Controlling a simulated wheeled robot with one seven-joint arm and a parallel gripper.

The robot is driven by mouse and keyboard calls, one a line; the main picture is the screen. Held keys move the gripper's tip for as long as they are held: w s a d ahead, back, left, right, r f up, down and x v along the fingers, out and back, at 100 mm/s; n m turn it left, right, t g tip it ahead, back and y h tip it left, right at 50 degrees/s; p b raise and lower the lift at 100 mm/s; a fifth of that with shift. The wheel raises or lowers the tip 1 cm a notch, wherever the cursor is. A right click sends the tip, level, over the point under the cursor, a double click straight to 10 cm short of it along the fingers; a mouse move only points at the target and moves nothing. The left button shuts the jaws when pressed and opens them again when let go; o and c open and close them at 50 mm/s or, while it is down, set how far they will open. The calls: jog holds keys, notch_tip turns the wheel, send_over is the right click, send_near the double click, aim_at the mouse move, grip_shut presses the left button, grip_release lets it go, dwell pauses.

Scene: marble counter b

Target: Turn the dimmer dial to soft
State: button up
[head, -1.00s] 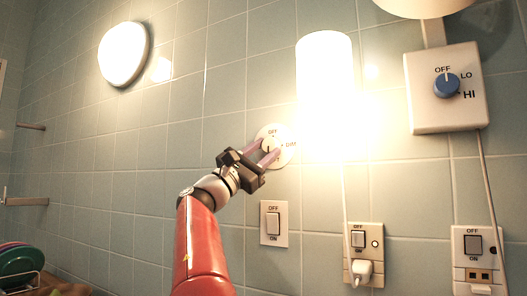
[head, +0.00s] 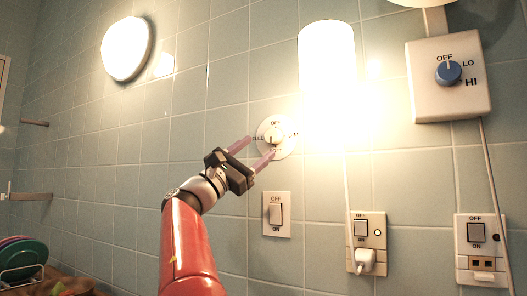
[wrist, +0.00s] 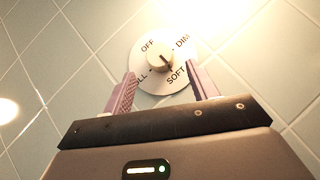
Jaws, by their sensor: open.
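The dimmer dial (head: 273,136) is a white round plate on the tiled wall with a small cream knob in its middle. The wrist view shows the knob (wrist: 159,56) with OFF, DIM, SOFT and a partly hidden FULL around it. Its dark pointer mark appears to point toward SOFT. My gripper (head: 260,147) is open and empty, just below and left of the dial in the head view. In the wrist view its two fingers (wrist: 160,80) stand apart, short of the knob, with the right finger near the plate's lower edge.
A light switch (head: 276,214) sits below the dial. A glowing cylinder lamp (head: 327,75) is close on the right, and a lit round wall light (head: 126,49) is at upper left. A box with a blue knob (head: 448,73) and two outlet plates are further right.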

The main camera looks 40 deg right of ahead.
jog(key=shift+b+v, duration=0.45)
jog(key=shift+v, duration=1.35)
